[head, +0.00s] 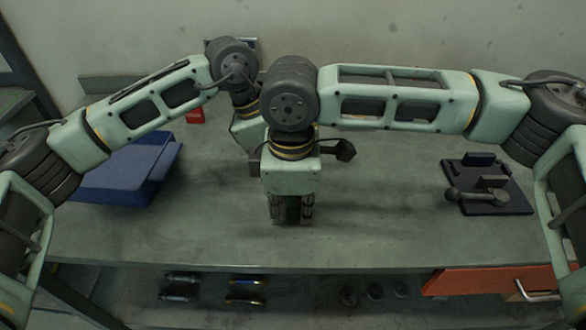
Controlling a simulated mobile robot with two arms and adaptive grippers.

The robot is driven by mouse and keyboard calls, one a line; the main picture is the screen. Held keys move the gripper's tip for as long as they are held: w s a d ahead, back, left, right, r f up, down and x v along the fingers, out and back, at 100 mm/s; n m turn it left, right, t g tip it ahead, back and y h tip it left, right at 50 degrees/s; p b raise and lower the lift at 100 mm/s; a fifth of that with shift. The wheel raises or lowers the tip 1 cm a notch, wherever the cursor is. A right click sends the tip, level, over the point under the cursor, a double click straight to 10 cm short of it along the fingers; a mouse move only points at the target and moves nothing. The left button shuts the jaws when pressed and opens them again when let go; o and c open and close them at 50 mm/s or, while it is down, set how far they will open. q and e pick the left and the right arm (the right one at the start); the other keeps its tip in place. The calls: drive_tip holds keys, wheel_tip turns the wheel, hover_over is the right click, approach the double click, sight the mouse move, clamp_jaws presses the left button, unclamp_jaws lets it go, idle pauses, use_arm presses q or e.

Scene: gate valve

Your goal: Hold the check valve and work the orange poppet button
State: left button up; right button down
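My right gripper (291,209) points straight down at the middle of the bench, with its fingertips low, near the bench top. Something dark shows between its fingers, but I cannot tell whether it is a held part or shadow. My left gripper is mostly hidden behind my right wrist; only its pale green wrist housing and a dark edge show, so its fingers cannot be read. I cannot make out the check valve or its orange poppet button; the two wrists cover the middle of the bench.
A blue tray (112,186) lies at the left of the grey bench (385,225). A dark plate fixture (510,203) with a lever stands at the right. A red item (195,117) sits at the back. Below are an orange drawer (470,281) and several small parts on a shelf.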

drive_tip(key=shift+w, duration=0.1)
drive_tip(key=shift+s+a, duration=0.1)
drive_tip(key=shift+s, duration=1.4)
drive_tip(key=shift+r, duration=3.5)
